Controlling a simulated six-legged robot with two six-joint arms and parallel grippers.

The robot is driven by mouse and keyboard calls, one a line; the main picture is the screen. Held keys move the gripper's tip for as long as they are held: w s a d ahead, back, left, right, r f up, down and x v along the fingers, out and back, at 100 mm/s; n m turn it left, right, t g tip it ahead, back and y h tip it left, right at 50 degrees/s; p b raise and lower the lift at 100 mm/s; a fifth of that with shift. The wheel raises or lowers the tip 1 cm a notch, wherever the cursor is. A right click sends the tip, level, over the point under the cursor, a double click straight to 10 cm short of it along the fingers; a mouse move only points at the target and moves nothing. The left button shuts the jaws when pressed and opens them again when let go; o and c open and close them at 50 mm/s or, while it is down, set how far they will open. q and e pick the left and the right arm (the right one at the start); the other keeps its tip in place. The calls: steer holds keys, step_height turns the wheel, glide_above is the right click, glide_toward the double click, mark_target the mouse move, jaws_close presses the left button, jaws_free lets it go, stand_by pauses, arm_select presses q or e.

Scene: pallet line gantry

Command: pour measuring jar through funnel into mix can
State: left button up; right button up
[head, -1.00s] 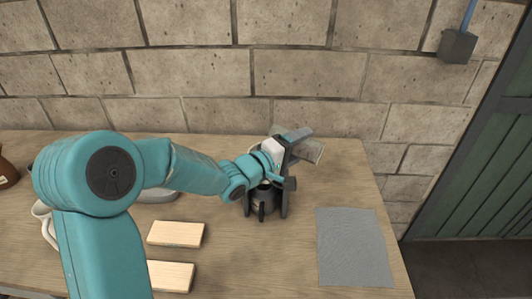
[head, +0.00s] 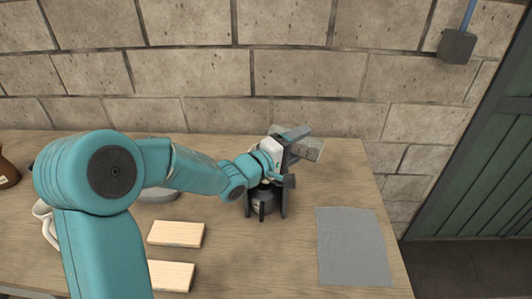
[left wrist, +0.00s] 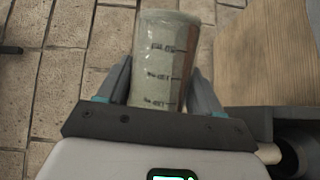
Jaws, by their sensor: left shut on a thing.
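My left gripper (head: 298,144) is shut on the clear measuring jar (head: 312,149). In the left wrist view the jar (left wrist: 162,62) stands between the two fingers, with dark graduation marks on its side. In the head view the jar is tipped nearly level, above and behind a dark stand with legs. A grey can-like body (head: 264,202), likely the mix can, sits within these legs below my wrist. My gripper hides its top, so I cannot make out the funnel or the jar's mouth. My right gripper is not in view.
Two pale wood blocks (head: 176,234) (head: 171,276) lie on the wooden table (head: 250,268). A grey mat (head: 354,247) lies at the right. A white mug (head: 46,222) and a brown object (head: 7,173) stand at the left. A block wall (head: 300,60) rises behind.

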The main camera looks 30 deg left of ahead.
arm_select(q)
steer(key=shift+r+n, duration=0.2)
steer(key=shift+n, duration=0.1)
stand_by(0.4)
steer(key=shift+a+f+n+t+b, duration=0.25)
steer(key=shift+n+b, duration=0.2)
steer(key=shift+n, duration=0.35)
stand_by(0.8)
steer(key=shift+r, duration=0.15)
